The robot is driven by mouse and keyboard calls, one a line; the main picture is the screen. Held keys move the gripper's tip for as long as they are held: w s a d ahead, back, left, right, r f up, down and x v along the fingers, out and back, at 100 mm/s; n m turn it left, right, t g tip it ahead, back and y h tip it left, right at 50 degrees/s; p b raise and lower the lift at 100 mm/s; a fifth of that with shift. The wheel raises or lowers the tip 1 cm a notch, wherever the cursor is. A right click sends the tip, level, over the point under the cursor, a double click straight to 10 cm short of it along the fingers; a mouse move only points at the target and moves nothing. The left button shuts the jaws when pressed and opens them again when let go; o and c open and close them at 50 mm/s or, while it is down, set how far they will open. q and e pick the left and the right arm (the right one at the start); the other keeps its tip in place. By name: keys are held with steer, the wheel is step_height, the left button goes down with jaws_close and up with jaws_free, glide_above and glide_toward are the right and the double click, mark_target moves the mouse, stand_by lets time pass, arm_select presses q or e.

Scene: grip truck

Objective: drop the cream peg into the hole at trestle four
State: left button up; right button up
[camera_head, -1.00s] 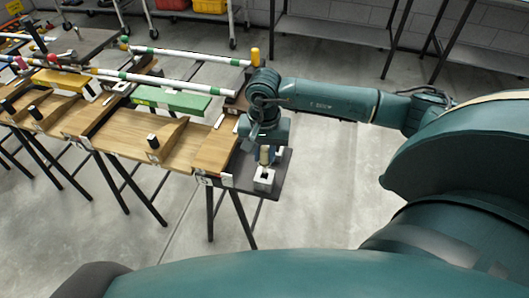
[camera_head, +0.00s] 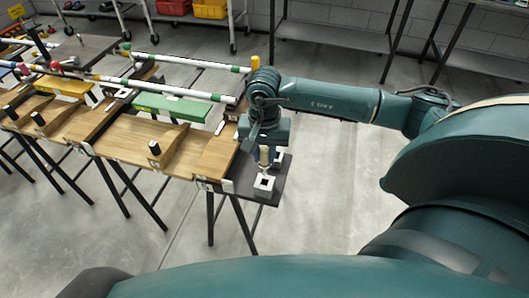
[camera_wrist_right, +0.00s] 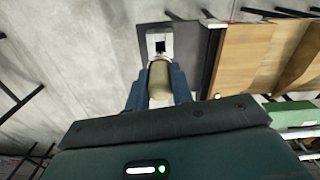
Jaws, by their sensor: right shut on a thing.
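My right gripper (camera_head: 265,160) is shut on the cream peg (camera_head: 264,156), which points down over the dark end board (camera_head: 243,185) of the near trestle bench. A white block (camera_head: 264,187) with a dark square hole stands on that board, just below and in front of the peg. In the right wrist view the peg (camera_wrist_right: 159,82) sits between the blue fingers (camera_wrist_right: 159,90), and the block (camera_wrist_right: 158,32) with its hole lies just beyond the peg's end. The peg looks apart from the hole. My left gripper is not in view.
Wooden boards (camera_head: 212,158) with a black peg (camera_head: 154,148) and a green block (camera_head: 172,108) lie left of the gripper. White rails with green bands (camera_head: 200,64) run behind, near a yellow post (camera_head: 255,62). The floor to the right is clear.

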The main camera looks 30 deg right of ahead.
steer(key=shift+r+p, duration=1.95)
steer(key=shift+r, duration=1.7)
